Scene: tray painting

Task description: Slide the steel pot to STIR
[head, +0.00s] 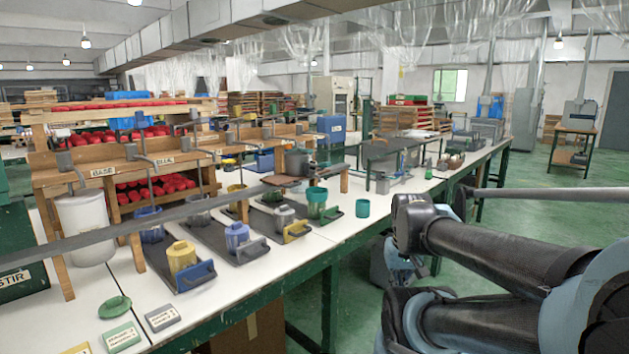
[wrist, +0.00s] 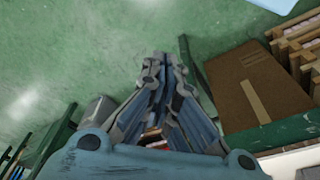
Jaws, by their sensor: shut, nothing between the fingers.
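The STIR label (head: 14,279) is on a dark green unit (head: 22,250) at the left edge, partly cut off. My gripper (wrist: 163,63) is shut and empty in the wrist view, over green floor beside the bench. It is well apart from the pot. In the head view I cannot make out its fingers; my dark arm fills the lower right. The pot is not in the wrist view.
Dark trays with lidded jars (head: 183,258) line the white bench (head: 235,290). A white bucket (head: 82,228) stands near the BASE label. A teal cup (head: 362,207) stands near the bench edge. Green floor is open at right.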

